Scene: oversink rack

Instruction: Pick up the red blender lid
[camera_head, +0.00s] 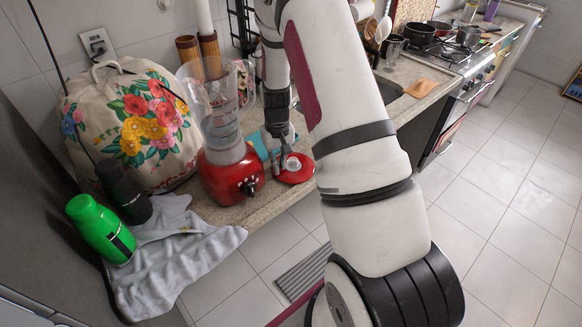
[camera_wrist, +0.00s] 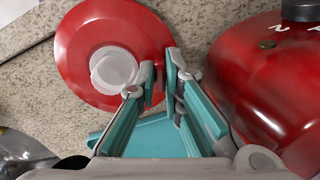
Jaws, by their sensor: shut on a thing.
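The red blender lid (camera_head: 300,178) has a whitish round cap in its middle. It is at the counter's front edge, just right of the red blender base (camera_head: 228,178). In the wrist view the lid (camera_wrist: 85,50) is at the upper left, seen from above. My gripper (camera_wrist: 163,80) is shut on the right part of the lid's rim, between its teal-padded fingers. In the head view my gripper (camera_head: 282,160) points down at the lid. I cannot tell whether the lid touches the counter.
The blender's clear jug (camera_head: 213,110) stands close to my gripper. A flowered cover (camera_head: 140,125), a green bottle (camera_head: 100,228), a dark bottle (camera_head: 123,192) and a grey cloth (camera_head: 175,260) are at left. A stove (camera_head: 450,52) is farther right.

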